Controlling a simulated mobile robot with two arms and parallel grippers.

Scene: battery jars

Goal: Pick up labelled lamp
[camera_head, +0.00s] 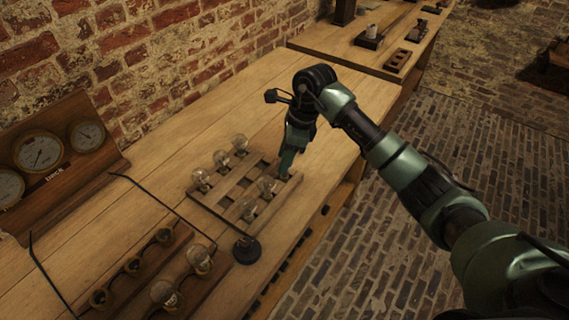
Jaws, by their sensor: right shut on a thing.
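A wooden rack (222,213) on the bench holds several clear glass lamps, among them one at its left (201,180), one at its back (240,145) and one near its right side (266,185). No label can be read on any lamp at this size. My right gripper (285,168) points down at the right back corner of the rack. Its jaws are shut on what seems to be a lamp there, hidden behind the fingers. My left gripper is not in view.
A second wooden holder (130,265) with lamps and round sockets stands at the front left. A black round piece (247,250) sits by the rack's front corner. A gauge panel (65,155) leans at the left. Bench behind the rack is clear.

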